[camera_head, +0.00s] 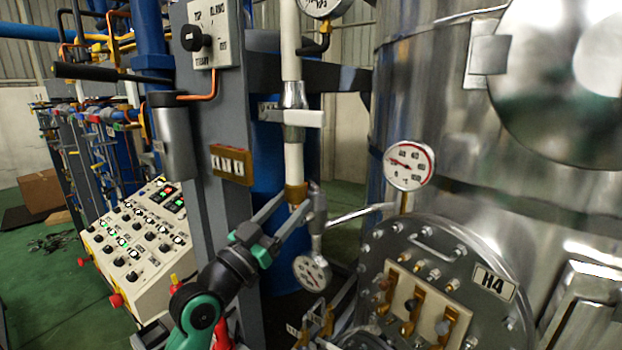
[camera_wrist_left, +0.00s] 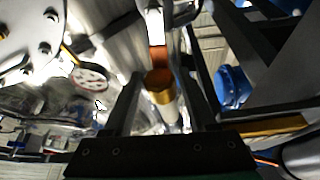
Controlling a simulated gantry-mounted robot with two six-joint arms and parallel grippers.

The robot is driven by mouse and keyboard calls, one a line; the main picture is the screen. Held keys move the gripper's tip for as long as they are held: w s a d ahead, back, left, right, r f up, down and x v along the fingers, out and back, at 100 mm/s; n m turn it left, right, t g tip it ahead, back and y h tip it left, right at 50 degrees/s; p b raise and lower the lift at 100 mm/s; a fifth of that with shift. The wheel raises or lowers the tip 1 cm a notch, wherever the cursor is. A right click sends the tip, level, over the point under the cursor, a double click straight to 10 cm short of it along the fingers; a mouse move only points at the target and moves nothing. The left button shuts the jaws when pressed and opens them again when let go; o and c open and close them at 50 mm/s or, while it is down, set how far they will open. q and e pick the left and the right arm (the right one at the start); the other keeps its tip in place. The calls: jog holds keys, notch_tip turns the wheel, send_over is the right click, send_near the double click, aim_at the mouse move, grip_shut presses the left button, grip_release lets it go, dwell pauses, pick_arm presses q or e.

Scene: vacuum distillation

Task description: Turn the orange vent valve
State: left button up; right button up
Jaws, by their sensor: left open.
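A brass-orange fitting (camera_head: 296,192) sits at the lower end of the white vertical pipe (camera_head: 294,160) in the head view. It is the only orange valve-like part near my gripper; I cannot tell its handle clearly. In the left wrist view the orange-gold fitting (camera_wrist_left: 160,86) is in the middle, between the finger lines. My left gripper (camera_head: 291,204) is open, with its two fingers reaching up toward the fitting, one on each side. The left gripper also shows in the wrist view (camera_wrist_left: 160,92). I cannot tell whether a finger touches the fitting. My right gripper is not in view.
A pressure gauge (camera_head: 312,272) hangs just right of my left gripper. A grey column (camera_head: 220,130) stands to the left, and a steel vessel (camera_head: 450,120) with a bolted hatch stands to the right. A control panel (camera_head: 136,240) is at the lower left.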

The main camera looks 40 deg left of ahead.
pick_arm(q)
jog(key=p+x, duration=0.1)
jog(key=x, duration=0.6)
jog(key=shift+w+a+r, duration=0.1)
jog(key=shift+w+r, duration=0.05)
jog(key=shift+w, duration=0.05)
jog(key=shift+c, duration=0.3)
grip_shut()
dwell(0.8)
